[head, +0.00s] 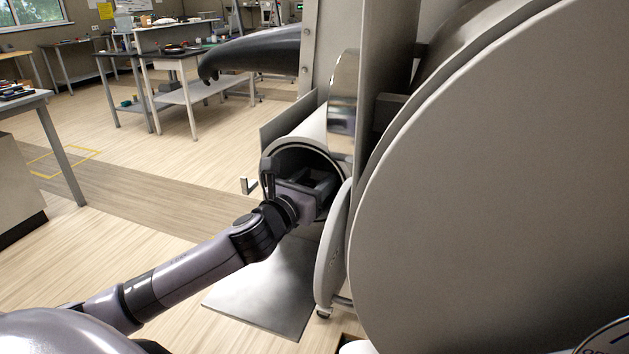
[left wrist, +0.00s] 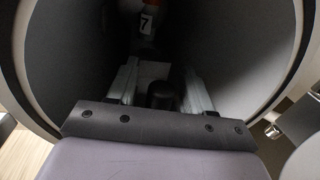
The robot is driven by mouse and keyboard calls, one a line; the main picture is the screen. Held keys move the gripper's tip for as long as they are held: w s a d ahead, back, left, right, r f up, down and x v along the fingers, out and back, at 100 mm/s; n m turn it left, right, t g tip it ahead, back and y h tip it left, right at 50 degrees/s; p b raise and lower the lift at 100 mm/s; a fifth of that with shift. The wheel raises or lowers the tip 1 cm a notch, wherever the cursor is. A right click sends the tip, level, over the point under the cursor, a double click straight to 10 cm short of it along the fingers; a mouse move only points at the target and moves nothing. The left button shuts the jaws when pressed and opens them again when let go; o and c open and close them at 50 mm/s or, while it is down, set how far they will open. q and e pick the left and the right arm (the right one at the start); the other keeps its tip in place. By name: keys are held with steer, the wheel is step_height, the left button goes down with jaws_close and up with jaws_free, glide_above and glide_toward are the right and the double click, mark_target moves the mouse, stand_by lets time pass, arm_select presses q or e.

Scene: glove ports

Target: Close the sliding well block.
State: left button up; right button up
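My left gripper (head: 322,187) reaches into the round mouth of a grey port tube (head: 303,150) in the head view. In the left wrist view the two pale fingers of this gripper (left wrist: 163,84) stand apart, pointing into the dark tube. A short dark rounded piece (left wrist: 163,96) shows between them near the palm; I cannot tell whether it belongs to the gripper. A pale flat surface (left wrist: 154,70) lies beyond it. I cannot make out the sliding well block for certain. My right gripper is not in view.
A large grey round door (head: 490,180) fills the right of the head view, with a smaller disc (head: 334,255) beside the port. A metal plate (head: 265,290) lies below the tube. Workbenches (head: 175,65) stand at the back left, with open wooden floor (head: 110,165) between.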

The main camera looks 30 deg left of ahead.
arm_select(q)
steer(key=shift+s, duration=0.1)
steer(key=s+b, duration=0.1)
steer(key=s, duration=0.6)
steer(key=shift+d, duration=0.25)
stand_by(0.5)
